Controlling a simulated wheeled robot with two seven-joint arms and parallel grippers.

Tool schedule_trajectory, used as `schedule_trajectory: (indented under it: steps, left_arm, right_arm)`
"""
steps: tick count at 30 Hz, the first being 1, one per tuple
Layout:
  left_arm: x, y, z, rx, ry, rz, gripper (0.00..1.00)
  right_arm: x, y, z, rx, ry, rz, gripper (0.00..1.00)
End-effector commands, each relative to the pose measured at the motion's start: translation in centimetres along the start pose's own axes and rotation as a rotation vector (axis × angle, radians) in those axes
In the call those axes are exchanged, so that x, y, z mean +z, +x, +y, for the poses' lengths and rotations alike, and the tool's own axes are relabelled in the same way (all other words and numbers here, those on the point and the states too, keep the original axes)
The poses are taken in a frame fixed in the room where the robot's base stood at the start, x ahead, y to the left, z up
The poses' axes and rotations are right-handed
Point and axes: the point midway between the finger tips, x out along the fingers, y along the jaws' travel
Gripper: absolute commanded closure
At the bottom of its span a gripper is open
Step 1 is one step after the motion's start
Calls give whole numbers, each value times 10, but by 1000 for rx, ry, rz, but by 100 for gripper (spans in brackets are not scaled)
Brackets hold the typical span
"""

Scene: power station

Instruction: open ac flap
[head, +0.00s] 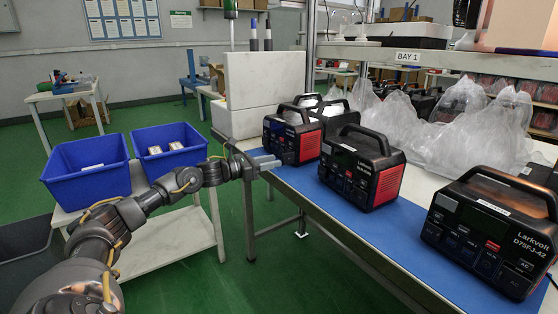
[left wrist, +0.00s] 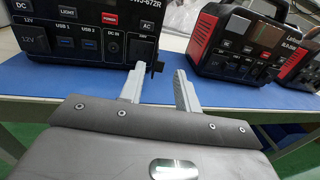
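A black and red power station (head: 293,137) stands at the far left of the blue mat. Its front, with light, power, USB, DC and AC labels, fills the upper left of the left wrist view (left wrist: 75,42). My left gripper (head: 266,161) is in front of its lower front face. In the left wrist view its two grey fingers (left wrist: 158,88) are apart with nothing clamped between them. A small black piece (left wrist: 157,67), perhaps the AC flap, juts out below the AC label beside the left finger. Whether they touch is unclear. My right gripper is not in view.
Two more power stations, a middle one (head: 362,165) and a nearer one (head: 490,230), stand along the blue mat (head: 330,200). Plastic-wrapped goods (head: 470,130) lie behind. Two blue bins (head: 88,168) stand on a low table at left. A white block (head: 262,80) stands behind the left station.

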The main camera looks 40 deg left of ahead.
Motion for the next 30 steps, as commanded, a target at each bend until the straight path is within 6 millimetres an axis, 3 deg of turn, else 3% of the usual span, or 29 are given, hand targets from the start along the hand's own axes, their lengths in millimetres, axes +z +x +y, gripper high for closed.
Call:
schedule_trajectory:
  steps: [7,19,27,30]
  left_arm:
    - [1,28,0,-1,0,-2,67]
    - [0,35,-1,-1,1,0,67]
    - [0,34,-1,-1,1,0,100]
    - [0,34,-1,-1,1,0,100]
  right_arm:
    - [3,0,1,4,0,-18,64]
    - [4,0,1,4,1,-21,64]
    - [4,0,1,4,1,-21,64]
    - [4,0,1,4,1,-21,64]
